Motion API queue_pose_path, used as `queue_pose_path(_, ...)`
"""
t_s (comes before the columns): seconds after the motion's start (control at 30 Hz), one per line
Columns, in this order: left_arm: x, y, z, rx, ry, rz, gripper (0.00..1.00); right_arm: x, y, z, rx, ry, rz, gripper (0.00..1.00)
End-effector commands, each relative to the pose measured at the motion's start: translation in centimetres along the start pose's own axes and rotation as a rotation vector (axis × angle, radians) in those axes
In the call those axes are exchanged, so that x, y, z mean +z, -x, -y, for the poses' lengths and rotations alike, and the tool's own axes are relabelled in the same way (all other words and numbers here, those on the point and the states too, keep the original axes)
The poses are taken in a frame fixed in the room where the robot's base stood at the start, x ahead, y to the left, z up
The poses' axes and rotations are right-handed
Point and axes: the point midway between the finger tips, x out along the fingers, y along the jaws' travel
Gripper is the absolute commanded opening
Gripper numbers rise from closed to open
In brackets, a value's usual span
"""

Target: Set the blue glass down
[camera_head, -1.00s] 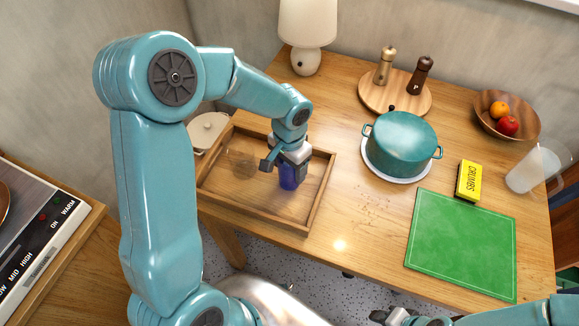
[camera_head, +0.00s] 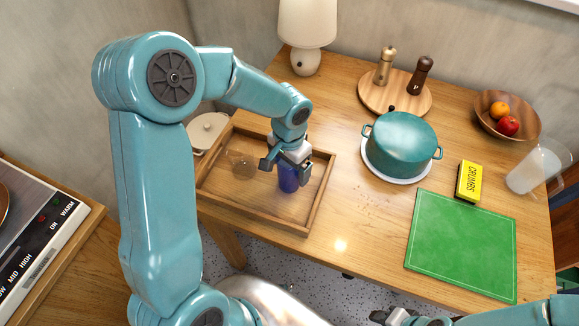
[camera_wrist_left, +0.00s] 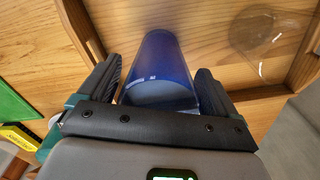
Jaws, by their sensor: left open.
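The blue glass (camera_head: 288,180) stands in the wooden tray (camera_head: 318,196), towards its right end, partly hidden by my left gripper (camera_head: 285,165) in the head view. In the left wrist view the blue glass (camera_wrist_left: 160,72) lies between the two dark fingers of my left gripper (camera_wrist_left: 162,85). The fingers are apart, with a gap showing beside the glass, so the gripper is open around it.
A clear glass (camera_head: 242,163) is in the tray's left part; it also shows in the left wrist view (camera_wrist_left: 262,40). A teal pot (camera_head: 403,145), a yellow box (camera_head: 468,181) and a green board (camera_head: 460,245) are to the right. The table front between tray and board is clear.

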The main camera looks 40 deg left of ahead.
Motion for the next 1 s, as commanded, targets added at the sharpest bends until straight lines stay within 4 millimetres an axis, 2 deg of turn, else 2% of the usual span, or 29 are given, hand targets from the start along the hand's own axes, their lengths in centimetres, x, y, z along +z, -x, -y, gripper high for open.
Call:
queue_pose_path(0.2, -0.1, 5.2, 0.0, -0.001, -0.001, -0.007, 0.92, 0.0, 0.3, 0.1, 0.0, 0.0, 0.001, 0.43)
queue_pose_path(0.43, -0.1, 9.6, 0.0, 0.0, -0.001, -0.003, 0.92, 0.0, 0.5, 0.2, 0.0, 0.0, 0.001, 0.43)
queue_pose_path(0.6, 0.0, 10.9, 0.0, 0.0, 0.0, -0.001, 0.92, 0.0, 0.5, 0.2, 0.0, 0.0, 0.001, 0.43)
queue_pose_path(1.0, 0.0, 11.0, 0.0, 0.0, -0.001, 0.0, 0.92, 0.0, 0.5, 0.2, 0.0, 0.0, 0.001, 0.43)
